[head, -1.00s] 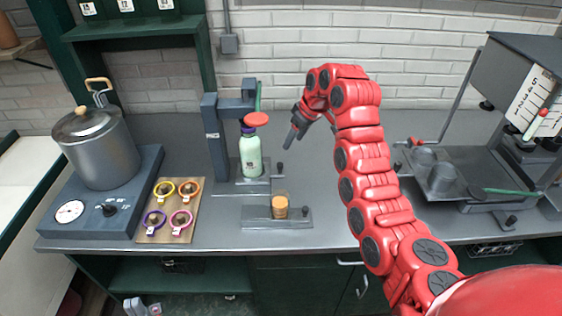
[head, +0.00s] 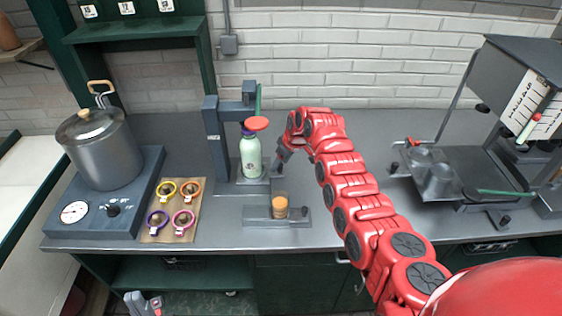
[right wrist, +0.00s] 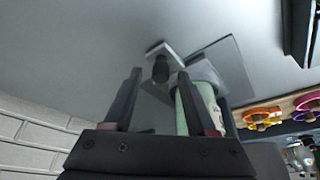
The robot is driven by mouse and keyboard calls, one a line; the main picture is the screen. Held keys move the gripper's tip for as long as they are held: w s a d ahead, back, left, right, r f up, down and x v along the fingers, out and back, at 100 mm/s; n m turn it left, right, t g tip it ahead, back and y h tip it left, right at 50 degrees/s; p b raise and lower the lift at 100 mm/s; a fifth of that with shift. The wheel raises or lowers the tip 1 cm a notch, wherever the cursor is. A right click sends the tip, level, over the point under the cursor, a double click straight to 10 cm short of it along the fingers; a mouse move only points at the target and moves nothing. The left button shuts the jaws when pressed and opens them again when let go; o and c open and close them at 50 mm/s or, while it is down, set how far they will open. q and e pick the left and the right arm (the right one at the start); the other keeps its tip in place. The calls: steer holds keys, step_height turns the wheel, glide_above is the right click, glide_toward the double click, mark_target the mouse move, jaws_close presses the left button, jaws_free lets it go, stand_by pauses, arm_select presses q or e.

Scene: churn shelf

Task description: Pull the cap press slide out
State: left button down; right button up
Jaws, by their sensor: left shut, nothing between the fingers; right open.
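The cap press (head: 215,145) is a dark upright stand with a red disc (head: 256,123) on its arm. A pale green bottle (head: 251,158) with a purple top stands upright on its slide (head: 243,187), under the disc. The slide's dark knob (right wrist: 160,68) shows in the right wrist view on a small light plate, ahead of and between the fingers; contact is not visible. My right gripper (right wrist: 160,76) is open and empty; in the head view it (head: 280,160) is just right of the bottle, partly hidden by its arm. My left gripper (head: 143,303) is shut and empty, low beside the counter front.
A grey fixture with an orange piece (head: 280,207) sits in front of the press. Coloured rings lie on a wooden board (head: 150,237) to the left, beside a pot (head: 102,150). A grey machine (head: 470,170) stands right.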

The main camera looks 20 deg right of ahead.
jaws_close()
stand_by(0.3)
stand_by(1.2)
